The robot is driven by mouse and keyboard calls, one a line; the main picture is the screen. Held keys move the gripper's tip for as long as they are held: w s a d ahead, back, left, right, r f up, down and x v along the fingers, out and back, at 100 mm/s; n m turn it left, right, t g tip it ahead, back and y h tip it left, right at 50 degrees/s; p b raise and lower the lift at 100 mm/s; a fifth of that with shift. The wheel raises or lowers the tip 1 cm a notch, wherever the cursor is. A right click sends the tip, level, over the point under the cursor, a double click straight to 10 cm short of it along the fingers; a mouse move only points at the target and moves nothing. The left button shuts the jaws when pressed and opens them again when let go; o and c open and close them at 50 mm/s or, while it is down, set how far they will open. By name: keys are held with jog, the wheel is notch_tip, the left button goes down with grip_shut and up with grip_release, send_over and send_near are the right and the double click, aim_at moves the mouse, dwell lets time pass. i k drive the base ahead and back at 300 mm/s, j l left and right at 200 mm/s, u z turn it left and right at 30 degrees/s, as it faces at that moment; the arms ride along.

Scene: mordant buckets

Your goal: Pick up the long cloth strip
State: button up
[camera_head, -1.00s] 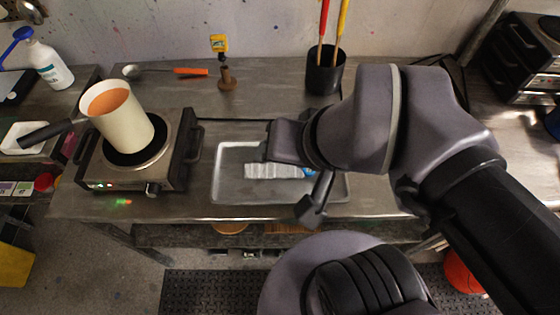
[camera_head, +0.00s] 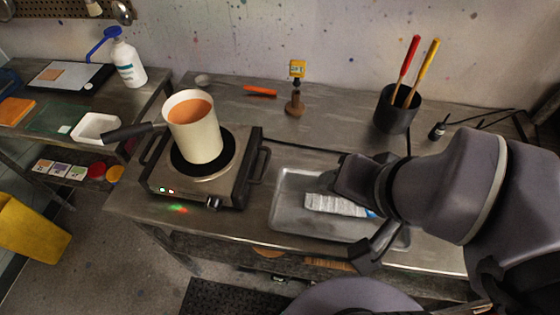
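A pale, ribbed, white-grey piece (camera_head: 336,205) with a blue end lies in a shallow grey metal tray (camera_head: 283,213) on the bench. It may be the long cloth strip, but I cannot tell for sure. My gripper (camera_head: 352,219) is over the tray from the right, with its two dark fingers spread apart. One finger is on the far side of the pale piece and the other on the near side. The right end of the piece is partly hidden by my gripper. I cannot tell whether the fingers touch the piece or the tray.
A hot plate (camera_head: 238,180) holding a cream pot (camera_head: 198,143) of orange liquid stands left of the tray; its dark handle points left. A black cup (camera_head: 393,112) with red and yellow-handled tools and a small stand (camera_head: 295,103) are behind. A side table (camera_head: 75,145) is left.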

aim_at(313, 202)
jog(key=u, duration=1.25)
jog(key=k+l+z, duration=0.15)
jog(key=l+z, duration=0.15)
jog(key=k+l+z, duration=0.15)
jog(key=l+z, duration=0.15)
jog(key=i+j+z, duration=0.1)
jog(key=j+z, duration=0.65)
jog(key=l+u, duration=0.2)
jog(key=l, duration=0.15)
jog(key=k+l+u, duration=0.15)
jog(key=l, duration=0.2)
